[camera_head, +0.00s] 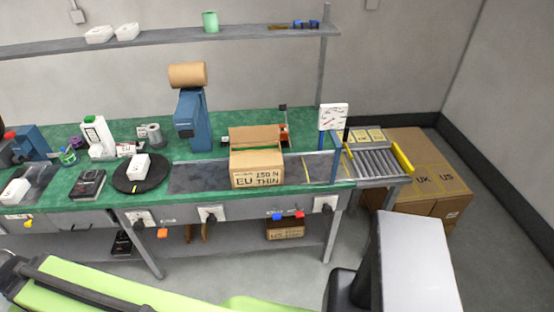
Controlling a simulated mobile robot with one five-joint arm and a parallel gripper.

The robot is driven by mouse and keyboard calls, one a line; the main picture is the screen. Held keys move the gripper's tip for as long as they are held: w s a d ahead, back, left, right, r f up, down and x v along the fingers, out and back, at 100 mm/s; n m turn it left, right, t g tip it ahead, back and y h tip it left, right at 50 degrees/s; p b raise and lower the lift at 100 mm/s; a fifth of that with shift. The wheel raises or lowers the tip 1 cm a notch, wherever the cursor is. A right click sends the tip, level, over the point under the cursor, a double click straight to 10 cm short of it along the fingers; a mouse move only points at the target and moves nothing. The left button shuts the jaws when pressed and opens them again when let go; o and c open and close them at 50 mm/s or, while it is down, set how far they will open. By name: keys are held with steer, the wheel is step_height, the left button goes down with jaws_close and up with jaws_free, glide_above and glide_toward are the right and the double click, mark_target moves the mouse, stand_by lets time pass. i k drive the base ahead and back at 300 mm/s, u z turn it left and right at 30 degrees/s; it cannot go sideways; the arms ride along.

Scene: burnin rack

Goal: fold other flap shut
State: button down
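A brown cardboard box (257,178) marked "EU 150 N THIN" stands on the grey strip of the green workbench, near its right part. Its rear flap (256,133) appears raised and leaning back. The nearer part of its top (257,157) looks folded down, though the picture is too small to be certain. My gripper is not in view. Nothing of mine touches the box.
A blue tape stand (193,120) with a brown roll is behind-left of the box. A roller conveyor (375,162) and large cartons (425,180) are at right. A black turntable (141,182) is at left. Clear strip lies left of the box.

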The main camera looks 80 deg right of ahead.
mark_target(248, 134)
steer(key=z, duration=3.55)
steer(key=i, duration=0.15)
steer(key=u, duration=1.15)
